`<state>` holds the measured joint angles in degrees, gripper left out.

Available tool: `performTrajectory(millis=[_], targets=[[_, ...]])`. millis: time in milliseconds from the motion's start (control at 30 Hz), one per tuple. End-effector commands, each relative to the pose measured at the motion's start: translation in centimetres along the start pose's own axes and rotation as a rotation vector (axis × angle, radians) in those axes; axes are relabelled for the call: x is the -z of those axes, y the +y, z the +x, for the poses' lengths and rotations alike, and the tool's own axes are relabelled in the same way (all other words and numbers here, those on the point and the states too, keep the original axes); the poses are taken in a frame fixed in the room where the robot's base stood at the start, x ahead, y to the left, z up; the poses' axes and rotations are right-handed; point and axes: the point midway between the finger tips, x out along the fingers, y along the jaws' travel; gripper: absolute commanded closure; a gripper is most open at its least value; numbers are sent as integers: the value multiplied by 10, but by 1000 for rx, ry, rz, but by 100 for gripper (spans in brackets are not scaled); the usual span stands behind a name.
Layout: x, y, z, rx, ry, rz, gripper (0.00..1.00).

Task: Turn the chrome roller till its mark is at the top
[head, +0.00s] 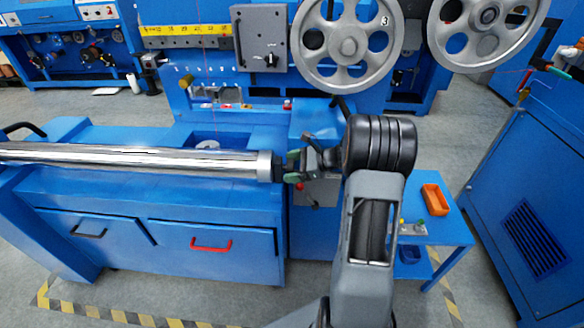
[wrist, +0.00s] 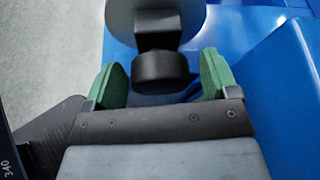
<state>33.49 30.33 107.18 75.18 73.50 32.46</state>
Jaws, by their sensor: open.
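The chrome roller (head: 140,158) lies level across the left of the head view, above the blue bench. A dark stub (wrist: 160,72) sticks out of its right end; the roller's grey end face (wrist: 150,18) shows at the top of the wrist view. My gripper (head: 292,166) is at this end, with green fingertips. In the wrist view my gripper (wrist: 162,78) is open, one finger on each side of the stub, with gaps showing on both sides. I cannot make out a mark on the roller in either view.
The blue bench (head: 150,195) has a drawer with a red handle (head: 210,246). Spoked pulleys (head: 348,46) hang above my arm. A small blue table (head: 440,232) with an orange bin (head: 435,199) stands right of my arm. A blue cabinet (head: 530,190) is at far right.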

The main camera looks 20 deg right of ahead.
Motion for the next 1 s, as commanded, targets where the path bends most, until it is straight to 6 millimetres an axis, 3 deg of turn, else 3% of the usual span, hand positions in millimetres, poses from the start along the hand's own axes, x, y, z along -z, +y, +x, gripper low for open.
performTrajectory(millis=[233,733,1000], targets=[[0,0,0,0,0,0,20],[0,0,0,0,0,-1,68],[1,0,1,13,0,-32,69]])
